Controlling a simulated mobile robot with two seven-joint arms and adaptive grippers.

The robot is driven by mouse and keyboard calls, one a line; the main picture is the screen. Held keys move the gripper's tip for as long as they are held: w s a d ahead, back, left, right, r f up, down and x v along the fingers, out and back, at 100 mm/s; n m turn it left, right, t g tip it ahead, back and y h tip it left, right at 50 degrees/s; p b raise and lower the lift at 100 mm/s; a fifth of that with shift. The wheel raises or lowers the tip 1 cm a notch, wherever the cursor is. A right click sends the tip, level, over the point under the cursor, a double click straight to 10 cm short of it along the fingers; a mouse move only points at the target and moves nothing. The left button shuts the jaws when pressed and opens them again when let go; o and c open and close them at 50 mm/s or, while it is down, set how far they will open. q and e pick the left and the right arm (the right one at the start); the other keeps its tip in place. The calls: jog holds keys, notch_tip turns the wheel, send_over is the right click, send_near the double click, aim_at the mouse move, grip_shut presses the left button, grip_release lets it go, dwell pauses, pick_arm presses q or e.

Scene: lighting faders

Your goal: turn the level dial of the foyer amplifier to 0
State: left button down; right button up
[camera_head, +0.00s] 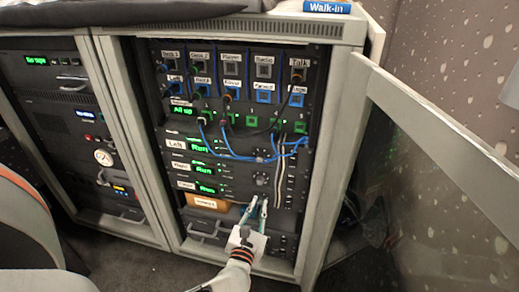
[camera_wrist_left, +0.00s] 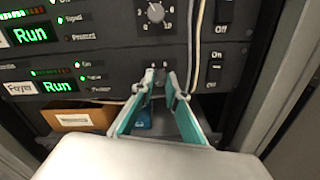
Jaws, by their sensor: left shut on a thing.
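The foyer amplifier (camera_head: 207,188) is the lowest of three similar black units in the rack, with a green "Run" display. In the left wrist view its "Foyer" label (camera_wrist_left: 21,88) is at the left. Its level dial (camera_wrist_left: 154,76) is a small dark knob, mostly covered by my fingertips. Its pointer and most of its scale are hidden, so I cannot read its setting. My left gripper (camera_head: 257,204) reaches up from below; in the left wrist view its fingertips (camera_wrist_left: 154,84) are closed around the dial, one on each side. My right gripper is not in view.
Above is another amplifier's dial (camera_wrist_left: 155,13). Power switches (camera_wrist_left: 216,70) and pale cables (camera_wrist_left: 193,45) are just right of the foyer dial. An orange-brown box (camera_head: 207,203) sits below the amplifier. The open cabinet door (camera_head: 352,140) stands at the right.

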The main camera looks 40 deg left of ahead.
pick_arm(q)
jog(key=shift+w+r+n, duration=0.1)
jog(key=shift+n, duration=1.4)
jog(key=c, duration=2)
grip_release()
jog(key=shift+s+d, duration=0.25)
jog(key=shift+s, duration=0.15)
jog(key=v, duration=0.6)
jog(key=shift+s+d, duration=0.15)
jog(key=shift+s, duration=0.1)
